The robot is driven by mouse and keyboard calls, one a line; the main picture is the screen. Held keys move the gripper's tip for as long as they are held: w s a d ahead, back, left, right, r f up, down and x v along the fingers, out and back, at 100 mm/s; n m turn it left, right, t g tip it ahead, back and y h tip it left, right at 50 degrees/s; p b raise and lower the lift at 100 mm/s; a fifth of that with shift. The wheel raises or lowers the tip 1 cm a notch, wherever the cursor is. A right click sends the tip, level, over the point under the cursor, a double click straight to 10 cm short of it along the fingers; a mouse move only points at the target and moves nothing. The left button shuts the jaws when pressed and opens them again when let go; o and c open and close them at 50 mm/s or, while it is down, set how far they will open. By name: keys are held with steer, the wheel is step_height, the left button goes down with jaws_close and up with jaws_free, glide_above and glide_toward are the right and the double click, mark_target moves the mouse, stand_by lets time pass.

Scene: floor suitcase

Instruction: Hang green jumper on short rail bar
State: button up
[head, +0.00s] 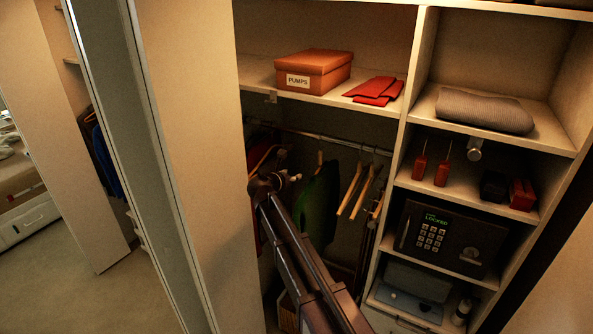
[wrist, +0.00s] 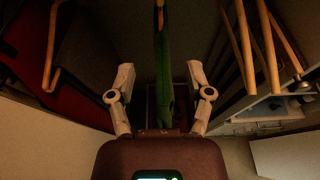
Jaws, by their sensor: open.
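The green jumper (head: 318,205) hangs on a wooden hanger in the dark wardrobe bay, below a metal rail bar (head: 335,139). My arm covers part of the jumper's left and lower side in the head view. In the wrist view the jumper (wrist: 163,62) is a narrow upright green strip, seen edge-on. My gripper (wrist: 160,84) is open, with one finger on each side of the strip and gaps between them. I cannot tell which bar is the short rail.
Empty wooden hangers (head: 352,190) hang right of the jumper; a red garment (wrist: 72,85) and hanger are at left in the wrist view. An orange box (head: 313,70) stands on the shelf above. A cubby column with a safe (head: 450,238) is at right.

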steer(key=shift+s+a, duration=0.45)
steer(key=shift+s, duration=0.4)
steer(key=shift+s+a, duration=0.5)
steer(key=shift+s, duration=0.4)
steer(key=shift+s+a, duration=0.45)
steer(key=shift+s, duration=0.4)
steer(key=s+d+f+m+g+y+b, duration=0.1)
steer(key=s+d+f+m+g+b, duration=0.3)
steer(key=s+d+f+m, duration=0.4)
steer(key=s+d+f+m+g+b, duration=0.4)
steer(key=s+d+f+m, duration=0.1)
steer(key=d+f+m, duration=0.4)
steer(key=s+d+f+m+g+y+b, duration=0.2)
steer(key=s+f+m, duration=0.3)
steer(key=s, duration=0.3)
steer(key=s+d+f+m+g+y+b, duration=0.2)
steer(key=s+d+f+m+y+b, duration=0.2)
steer(key=s+m, duration=0.4)
steer(key=shift+s+f+g, duration=0.3)
steer(key=shift+f+g, duration=0.1)
steer(key=shift+f, duration=0.2)
